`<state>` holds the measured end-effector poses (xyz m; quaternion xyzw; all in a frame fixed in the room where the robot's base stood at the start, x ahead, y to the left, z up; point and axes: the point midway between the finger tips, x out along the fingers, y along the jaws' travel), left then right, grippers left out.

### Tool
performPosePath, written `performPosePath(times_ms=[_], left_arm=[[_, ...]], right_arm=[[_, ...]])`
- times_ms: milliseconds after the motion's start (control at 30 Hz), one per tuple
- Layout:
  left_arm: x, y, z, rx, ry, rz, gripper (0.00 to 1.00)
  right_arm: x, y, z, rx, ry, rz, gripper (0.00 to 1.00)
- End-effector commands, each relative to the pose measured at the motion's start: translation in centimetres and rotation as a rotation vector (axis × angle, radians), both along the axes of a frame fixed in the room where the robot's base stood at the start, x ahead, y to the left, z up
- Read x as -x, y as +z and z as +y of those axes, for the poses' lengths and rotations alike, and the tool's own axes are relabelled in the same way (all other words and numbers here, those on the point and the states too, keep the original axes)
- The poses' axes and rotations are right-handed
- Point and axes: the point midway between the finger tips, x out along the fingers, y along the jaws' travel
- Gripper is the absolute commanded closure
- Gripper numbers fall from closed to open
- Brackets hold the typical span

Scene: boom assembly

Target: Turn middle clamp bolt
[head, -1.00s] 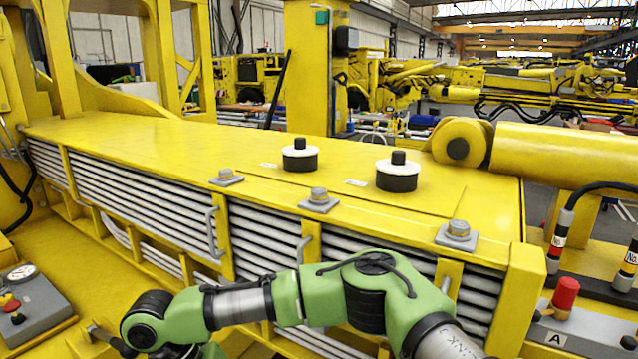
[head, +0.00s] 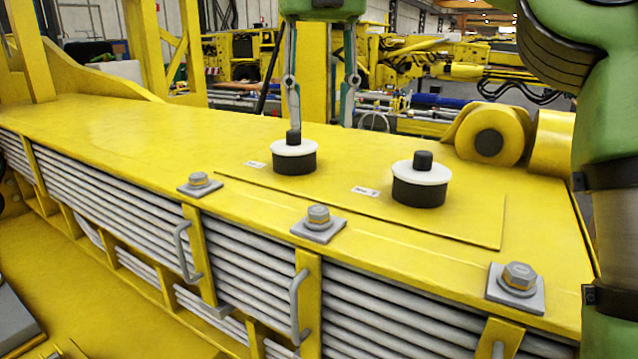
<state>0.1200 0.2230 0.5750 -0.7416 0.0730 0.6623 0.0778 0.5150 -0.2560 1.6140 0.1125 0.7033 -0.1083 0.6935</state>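The middle clamp bolt (head: 318,214) is a grey hex head with a brownish washer on a square grey plate, at the front edge of the yellow boom top (head: 130,130). Similar bolts stand to its left (head: 199,179) and right (head: 518,273). My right gripper (head: 320,126) hangs from the top of the picture, fingers down and wide apart, with nothing between them. It appears above and behind the middle bolt, apart from it. Its left finger overlaps the left black knob in the picture; I cannot tell whether they touch. My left gripper is out of view.
Two black knobs with white collars, left (head: 294,160) and right (head: 418,180), stand up from the boom top behind the bolts. Grey handles (head: 298,305) and stacked grey pipes (head: 400,315) line the front side. A yellow cylinder (head: 490,140) lies at the back right.

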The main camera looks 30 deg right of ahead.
Motion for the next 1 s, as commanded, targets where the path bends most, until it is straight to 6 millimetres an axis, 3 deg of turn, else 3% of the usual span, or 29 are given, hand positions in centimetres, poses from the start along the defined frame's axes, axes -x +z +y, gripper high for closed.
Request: performPosePath(times_ms=[67, 167, 400, 500, 600, 800, 1000], left_arm=[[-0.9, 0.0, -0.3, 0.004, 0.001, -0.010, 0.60], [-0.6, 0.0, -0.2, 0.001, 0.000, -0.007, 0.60], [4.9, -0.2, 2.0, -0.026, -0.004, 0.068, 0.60], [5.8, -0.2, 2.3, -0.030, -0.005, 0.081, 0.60], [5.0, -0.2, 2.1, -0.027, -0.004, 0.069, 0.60], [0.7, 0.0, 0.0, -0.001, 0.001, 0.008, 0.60], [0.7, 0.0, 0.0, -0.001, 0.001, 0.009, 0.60]], right_arm=[[0.1, 0.1, 0.0, -0.004, 0.004, -0.002, 0.62], [0.1, -0.3, 0.1, -0.006, 0.005, 0.004, 0.62], [0.1, -1.8, 0.1, -0.007, 0.007, 0.014, 0.62], [0.1, -2.3, 0.0, -0.006, 0.004, 0.008, 0.62], [0.1, -2.9, 0.0, -0.004, 0.005, 0.005, 0.62], [0.1, -4.9, 0.1, -0.003, 0.005, 0.007, 0.62], [0.1, -7.3, 0.1, -0.003, 0.005, 0.008, 0.62]])
